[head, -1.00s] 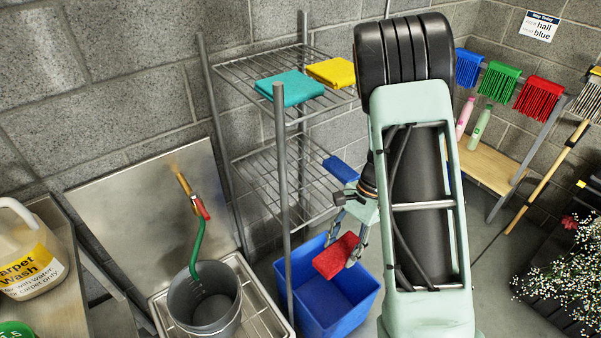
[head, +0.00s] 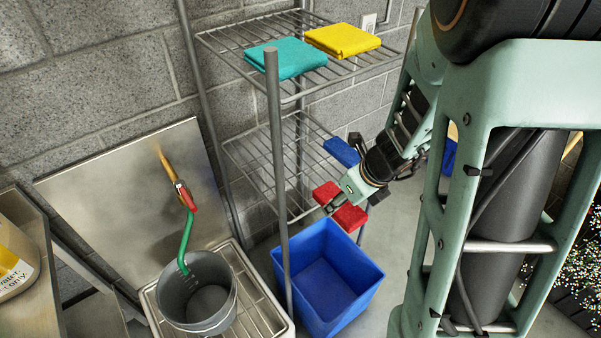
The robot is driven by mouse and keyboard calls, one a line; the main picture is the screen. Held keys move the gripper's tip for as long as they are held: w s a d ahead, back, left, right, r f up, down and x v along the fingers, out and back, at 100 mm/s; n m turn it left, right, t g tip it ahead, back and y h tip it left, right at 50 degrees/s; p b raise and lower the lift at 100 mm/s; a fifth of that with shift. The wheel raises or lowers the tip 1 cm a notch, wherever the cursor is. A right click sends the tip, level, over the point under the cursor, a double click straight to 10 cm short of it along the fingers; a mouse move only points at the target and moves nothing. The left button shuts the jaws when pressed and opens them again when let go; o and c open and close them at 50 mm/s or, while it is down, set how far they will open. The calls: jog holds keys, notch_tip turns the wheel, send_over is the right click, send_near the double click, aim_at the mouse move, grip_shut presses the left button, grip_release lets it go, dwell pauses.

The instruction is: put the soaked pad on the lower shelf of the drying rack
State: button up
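A red pad (head: 350,217) is held in my gripper (head: 338,205), whose fingers close across its middle so red shows on both sides. It is above the back rim of the blue bin and near the front right of the drying rack's lower shelf (head: 262,160), apart from it. The lower shelf is bare wire on its left and middle. A blue pad (head: 343,151) lies at its right end, partly behind my wrist. I cannot tell by look whether the red pad is wet.
The upper shelf (head: 232,40) holds a teal cloth (head: 286,58) and a yellow cloth (head: 342,40). A rack post (head: 278,170) stands in front of the shelves. A blue bin (head: 335,312) is below; a grey bucket (head: 190,318) sits under a green tap at left.

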jog(key=p, duration=0.3)
send_near(299, 187)
jog(key=w+a+r, duration=0.1)
jog(key=r, duration=0.1)
jog(key=shift+w+f+b, duration=0.1)
jog(key=shift+f+b, duration=0.25)
jog(key=shift+f, duration=0.5)
notch_tip(299, 187, down, 6)
jog(key=shift+r+b, duration=0.25)
jog(key=shift+b, duration=0.8)
jog(key=shift+w+a+p, duration=0.15)
jog(key=shift+w+p, duration=0.15)
jog(key=shift+a, duration=0.1)
jog(key=shift+f, duration=0.2)
jog(key=o, duration=1)
jog(key=shift+r, duration=0.1)
